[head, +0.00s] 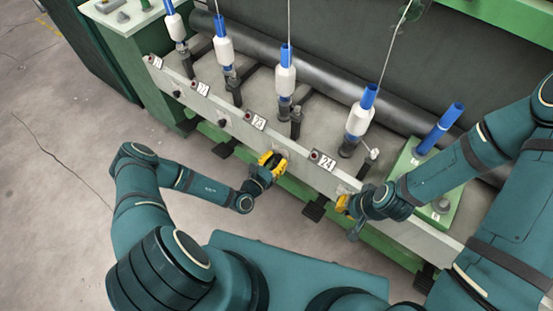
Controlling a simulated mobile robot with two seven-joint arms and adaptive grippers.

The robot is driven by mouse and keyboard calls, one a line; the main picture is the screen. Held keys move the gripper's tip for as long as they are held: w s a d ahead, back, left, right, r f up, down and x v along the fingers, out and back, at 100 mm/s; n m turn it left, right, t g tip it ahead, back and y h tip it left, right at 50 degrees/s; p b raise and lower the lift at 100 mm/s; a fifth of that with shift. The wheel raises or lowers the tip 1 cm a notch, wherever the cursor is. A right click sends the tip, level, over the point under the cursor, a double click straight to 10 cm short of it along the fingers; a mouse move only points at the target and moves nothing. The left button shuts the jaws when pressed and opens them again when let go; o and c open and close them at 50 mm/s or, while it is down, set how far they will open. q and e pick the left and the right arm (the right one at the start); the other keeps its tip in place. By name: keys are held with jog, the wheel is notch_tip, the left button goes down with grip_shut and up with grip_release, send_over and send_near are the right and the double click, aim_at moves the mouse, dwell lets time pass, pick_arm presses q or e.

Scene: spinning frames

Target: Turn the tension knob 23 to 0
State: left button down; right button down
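The number plate 23 (254,121) is on the pale front rail (310,172) of the spinning frame, with a small red button beside it. My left gripper (273,162) is at the rail, just right of and below this plate. Its yellow fingers stand a little apart where the tension knob 23 would sit. The gripper hides the knob and its setting, and I cannot tell whether the fingers press on it. My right gripper (344,204) is at the rail below the number plate 24 (323,160). Its fingers are partly hidden by its own body.
Dark knobs show on the rail near plates 21 and 22 (203,88). White bobbins with blue tops (285,80) stand on spindles behind the rail. A green box with a blue tube (440,128) is at the right. Dark pedals (315,208) stick out below the rail. Open floor lies left.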

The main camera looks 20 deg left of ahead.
pick_arm(q)
jog(key=shift+n, duration=0.3)
jog(key=shift+r+n+p, duration=0.1)
jog(key=shift+n+p, duration=0.3)
jog(key=shift+n, duration=0.2)
jog(key=shift+n+p, duration=0.35)
jog(key=shift+n, duration=0.85)
jog(key=n, duration=0.5)
jog(key=shift+d+n, duration=0.1)
jog(key=shift+n, duration=0.2)
jog(key=c, duration=0.6)
grip_release()
jog(key=shift+s, duration=0.1)
